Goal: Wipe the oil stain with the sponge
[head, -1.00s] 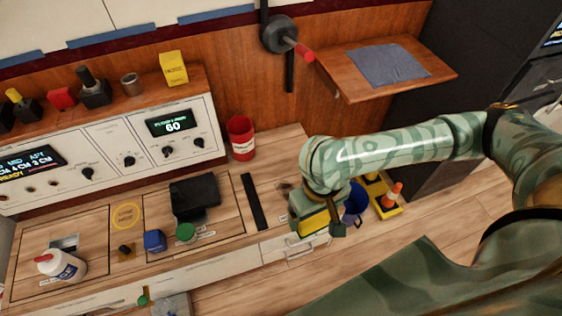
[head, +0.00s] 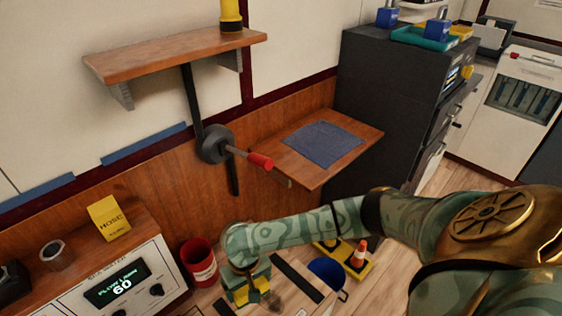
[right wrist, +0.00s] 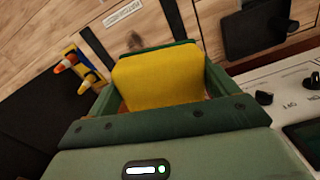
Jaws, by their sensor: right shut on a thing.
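My right gripper (head: 248,294) is shut on the yellow sponge, which has a green layer. The sponge (right wrist: 158,80) fills the space between the fingers in the right wrist view. A small brown oil stain (head: 275,301) shows on the wooden worktop just right of the gripper in the head view. I cannot tell how high the sponge is above the worktop. My left gripper is not in view.
A red can (head: 199,264) stands close left of the gripper. Black strips (head: 297,278) lie on the worktop. A crank with a red handle (head: 260,161) juts from the wall.

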